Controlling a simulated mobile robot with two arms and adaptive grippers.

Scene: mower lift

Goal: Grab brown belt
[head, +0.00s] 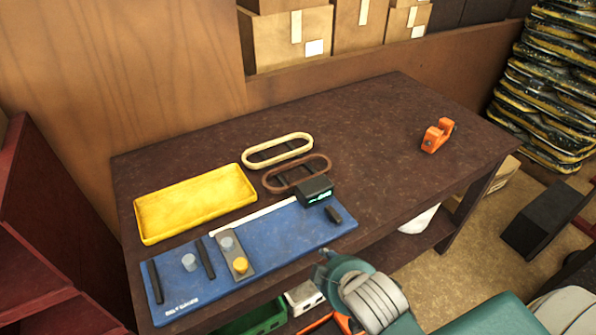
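The brown belt (301,183) is an oval loop lying on the dark table, right of the yellow tray and just behind the blue board. A cream belt (281,160) of similar shape lies just behind it, a little to the left. My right gripper (340,272) is at the table's front edge, low in the head view, apart from the brown belt and nearer to me. Its fingers are mostly hidden, so I cannot tell whether it is open or shut. My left gripper is not in view.
A yellow tray (195,203) sits left of the belts. The blue board (290,240) carries pegs, a sliding plate and a small black display box (314,191). An orange tape dispenser (437,135) stands at the right. The dark table (385,130) is clear between belts and dispenser.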

